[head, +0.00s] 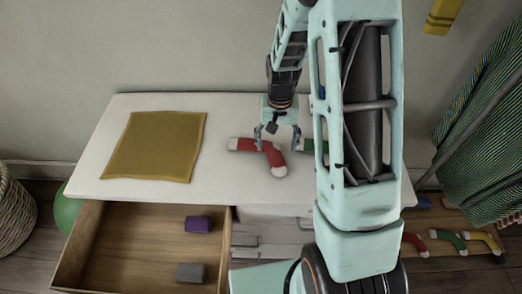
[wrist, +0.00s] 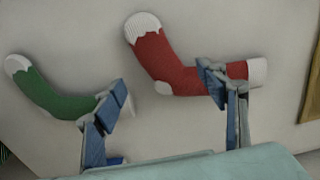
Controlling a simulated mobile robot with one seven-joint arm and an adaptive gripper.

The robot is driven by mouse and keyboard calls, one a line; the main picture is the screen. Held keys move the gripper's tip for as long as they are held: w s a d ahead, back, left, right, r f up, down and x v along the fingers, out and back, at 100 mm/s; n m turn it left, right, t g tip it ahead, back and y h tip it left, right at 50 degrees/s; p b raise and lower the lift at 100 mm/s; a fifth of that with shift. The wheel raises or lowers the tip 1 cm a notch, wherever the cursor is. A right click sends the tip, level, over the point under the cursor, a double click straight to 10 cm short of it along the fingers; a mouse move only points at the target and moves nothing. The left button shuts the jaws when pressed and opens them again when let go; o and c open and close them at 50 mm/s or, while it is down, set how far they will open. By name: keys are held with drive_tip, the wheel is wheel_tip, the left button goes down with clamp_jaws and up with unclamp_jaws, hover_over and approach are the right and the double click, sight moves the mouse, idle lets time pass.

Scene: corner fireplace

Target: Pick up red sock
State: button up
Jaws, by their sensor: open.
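The red sock (head: 271,152) with white ends lies bent on the white top of the drawer unit (head: 225,185). My gripper (head: 277,132) is open and empty, pointing down close by the sock. In the wrist view the red sock (wrist: 168,62) passes behind the right finger, and its bend lies partly between the fingers of my gripper (wrist: 163,80). I cannot tell whether any finger touches it. A green sock (wrist: 50,95) lies to the left in the wrist view, its end partly behind the left finger.
A mustard cloth (head: 155,145) lies at the left of the top. Below it an open drawer (head: 145,222) holds a purple block (head: 198,224) and a grey block (head: 190,272). More socks (head: 450,240) lie low at right. A green striped cloth (head: 485,130) hangs there. A wicker basket (head: 14,215) stands at left.

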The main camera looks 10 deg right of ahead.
sight(275, 154)
drive_tip(key=shift+a+f, duration=0.15)
drive_tip(key=shift+f, duration=1.8)
drive_tip(key=c, duration=1)
